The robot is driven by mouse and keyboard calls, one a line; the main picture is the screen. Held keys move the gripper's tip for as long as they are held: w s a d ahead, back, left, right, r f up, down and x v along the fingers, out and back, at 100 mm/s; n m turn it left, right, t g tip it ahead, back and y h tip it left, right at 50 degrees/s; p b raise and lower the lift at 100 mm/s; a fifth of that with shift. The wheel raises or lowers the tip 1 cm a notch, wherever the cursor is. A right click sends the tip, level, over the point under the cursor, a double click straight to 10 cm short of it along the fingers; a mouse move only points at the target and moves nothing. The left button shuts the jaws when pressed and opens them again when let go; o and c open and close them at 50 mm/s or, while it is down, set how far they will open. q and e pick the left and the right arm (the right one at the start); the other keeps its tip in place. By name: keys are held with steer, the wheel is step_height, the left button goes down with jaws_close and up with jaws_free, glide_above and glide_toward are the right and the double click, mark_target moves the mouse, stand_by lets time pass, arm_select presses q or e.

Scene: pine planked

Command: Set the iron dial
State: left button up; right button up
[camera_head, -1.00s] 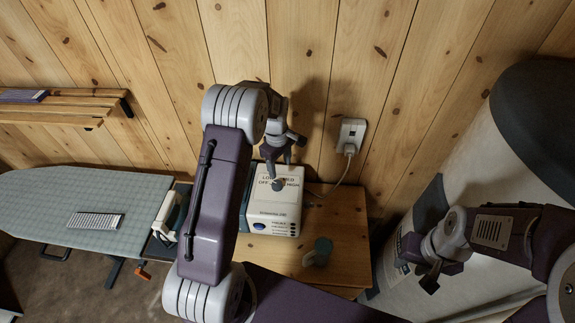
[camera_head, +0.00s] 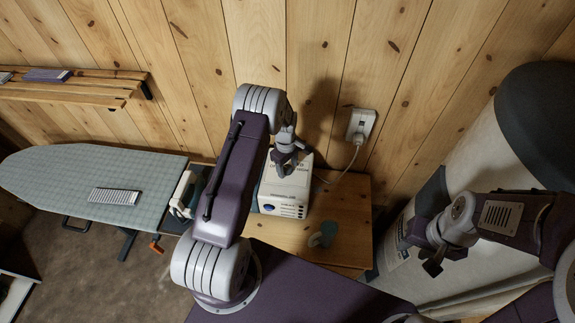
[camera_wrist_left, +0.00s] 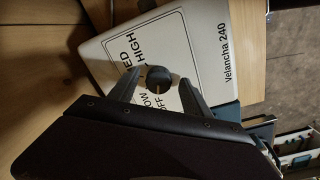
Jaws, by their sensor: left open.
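The iron's white box (camera_head: 287,197) stands on a small wooden table and shows in the left wrist view (camera_wrist_left: 215,55), marked "Velancha 240". A dark round dial (camera_wrist_left: 158,78) sits on its top face, with LOW, OFF and HIGH readable around it. My left gripper (camera_head: 284,170) is over the box top and hides the dial in the head view. In the left wrist view its open fingers (camera_wrist_left: 157,88) lie on either side of the dial; I cannot tell whether they touch it. My right gripper (camera_head: 428,258) hangs away to the right, its jaw opening unclear.
An iron (camera_head: 182,191) stands at the right end of the ironing board (camera_head: 60,180). A teal object (camera_head: 325,233) is on the wooden table (camera_head: 345,205). A wall socket (camera_head: 361,124) has a cable plugged in. A large pale cylinder (camera_head: 470,160) stands at the right.

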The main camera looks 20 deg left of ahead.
arm_select(q)
steer(key=shift+w, duration=0.1)
steer(key=c, duration=0.3)
jaws_close()
